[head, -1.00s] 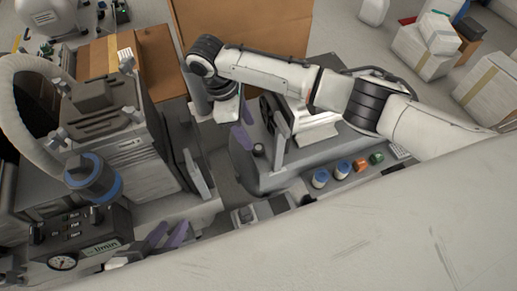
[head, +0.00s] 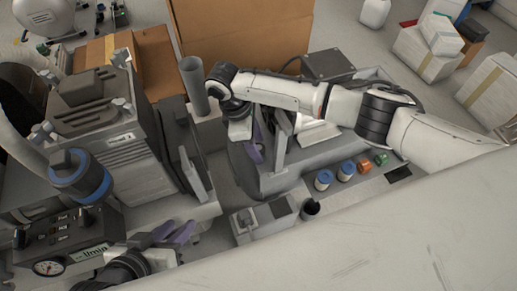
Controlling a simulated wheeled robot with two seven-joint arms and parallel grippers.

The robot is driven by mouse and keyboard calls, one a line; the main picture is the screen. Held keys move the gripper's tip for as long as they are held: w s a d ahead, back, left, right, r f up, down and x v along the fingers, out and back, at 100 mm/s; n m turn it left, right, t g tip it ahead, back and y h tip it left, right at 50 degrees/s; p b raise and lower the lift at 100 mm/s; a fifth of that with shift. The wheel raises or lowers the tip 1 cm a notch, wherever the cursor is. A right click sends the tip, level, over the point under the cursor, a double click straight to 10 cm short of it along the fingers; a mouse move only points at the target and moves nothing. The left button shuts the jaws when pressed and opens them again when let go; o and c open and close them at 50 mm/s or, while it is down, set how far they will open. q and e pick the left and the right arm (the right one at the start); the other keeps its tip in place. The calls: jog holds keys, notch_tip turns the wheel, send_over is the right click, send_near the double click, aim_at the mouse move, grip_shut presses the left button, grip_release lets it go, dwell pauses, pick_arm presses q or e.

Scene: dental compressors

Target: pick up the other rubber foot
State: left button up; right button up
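My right gripper (head: 256,149) reaches in from the right and points down at the grey machine base in the middle. Its purple fingers are beside a dark upright plate. A small dark round piece, possibly the rubber foot, stood at this spot earlier. The fingers now cover that spot, so I cannot tell whether they hold it. A black open-topped cylinder (head: 311,208) stands near the front edge; I cannot tell if it is a rubber foot. My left gripper (head: 178,233) is low at the left, its purple fingers apart and nothing visible between them.
Two blue-and-white jars (head: 323,180), an orange one (head: 363,167) and a green one (head: 381,159) line the ledge. A grey compressor unit (head: 130,150) and a gauge panel (head: 70,245) fill the left. A grey post (head: 194,86) stands behind my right gripper.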

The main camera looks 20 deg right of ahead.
jog(key=c, duration=0.9)
jog(key=shift+r, duration=0.1)
